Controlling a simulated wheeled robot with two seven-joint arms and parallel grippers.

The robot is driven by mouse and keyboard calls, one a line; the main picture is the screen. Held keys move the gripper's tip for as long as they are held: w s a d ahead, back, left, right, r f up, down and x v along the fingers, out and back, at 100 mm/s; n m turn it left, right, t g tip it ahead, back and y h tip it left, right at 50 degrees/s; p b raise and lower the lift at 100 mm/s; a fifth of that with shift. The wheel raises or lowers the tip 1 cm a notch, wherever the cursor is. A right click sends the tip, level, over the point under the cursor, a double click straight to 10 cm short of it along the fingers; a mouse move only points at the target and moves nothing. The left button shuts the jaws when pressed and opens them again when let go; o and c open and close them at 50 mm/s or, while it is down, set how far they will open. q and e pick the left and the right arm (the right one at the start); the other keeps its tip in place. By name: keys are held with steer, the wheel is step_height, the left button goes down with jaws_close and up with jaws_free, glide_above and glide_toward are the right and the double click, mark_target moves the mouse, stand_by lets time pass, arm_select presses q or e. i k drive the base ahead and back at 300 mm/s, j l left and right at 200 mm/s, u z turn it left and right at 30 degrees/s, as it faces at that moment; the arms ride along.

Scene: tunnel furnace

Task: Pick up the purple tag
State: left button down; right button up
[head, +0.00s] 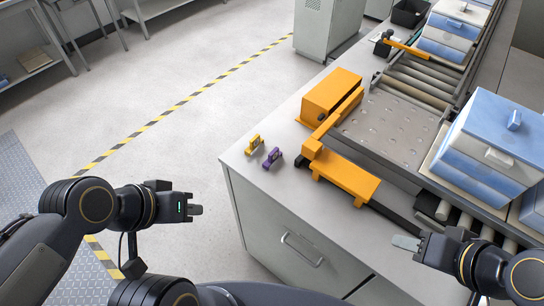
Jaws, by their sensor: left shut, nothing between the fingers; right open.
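The purple tag (272,158) stands on the grey worktop near its left edge. My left gripper (196,209) is shut and empty, out over the floor to the left of the worktop and apart from both tags. My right gripper (405,243) is open and empty near the front of the conveyor, well to the right of the purple tag.
An orange mechanism (345,175) is fixed right of the tags. A perforated plate (391,128) and roller conveyor (436,74) lie beyond. Blue and white boxes (490,150) stand on the right. The cabinet front (285,235) faces me. Open floor lies left.

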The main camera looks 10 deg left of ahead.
mark_target(275, 153)
steer(key=k+l+z, duration=0.15)
steer(key=k+l, duration=0.3)
steer(key=k+l+z, duration=0.15)
steer(key=k+l, duration=0.25)
steer(key=k+l+z, duration=0.15)
steer(key=k+l, duration=0.25)
steer(key=l, duration=0.2)
